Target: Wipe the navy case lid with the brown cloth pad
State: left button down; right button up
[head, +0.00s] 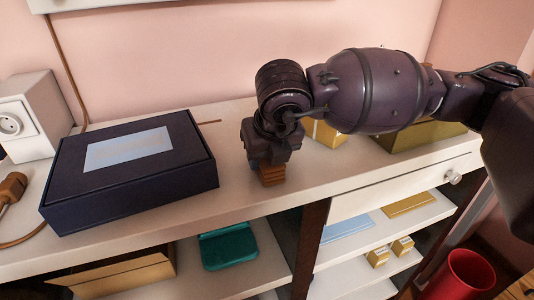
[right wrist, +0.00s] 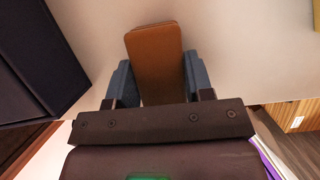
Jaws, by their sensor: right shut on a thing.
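The navy case (head: 130,170) lies closed on the white counter at the left, with a pale blue label (head: 128,149) on its lid. Its dark edge also shows at the left of the right wrist view (right wrist: 38,60). My right gripper (head: 270,165) points down to the right of the case, apart from it. It is shut on the brown cloth pad (head: 271,175), at or just above the counter; I cannot tell if they touch. In the right wrist view the pad (right wrist: 156,60) sits between the two blue-grey fingers. My left gripper is not in view.
A white socket box (head: 36,115) stands behind the case at the left, with a brown cord beside it. Gold boxes (head: 325,133) stand behind my right arm. The counter (head: 235,185) is clear between the case and the pad. Lower shelves hold a teal case (head: 228,247) and several boxes.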

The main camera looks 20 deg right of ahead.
jog(key=shift+o, duration=1.1)
jog(key=c, duration=0.3)
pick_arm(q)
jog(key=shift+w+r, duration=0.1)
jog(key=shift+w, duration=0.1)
pick_arm(e)
jog(key=shift+r, duration=0.15)
jog(key=shift+r, duration=0.45)
jog(key=shift+r+p, duration=0.5)
jog(key=shift+r, duration=0.6)
jog(key=shift+r+p, duration=0.35)
jog(key=shift+r, duration=0.95)
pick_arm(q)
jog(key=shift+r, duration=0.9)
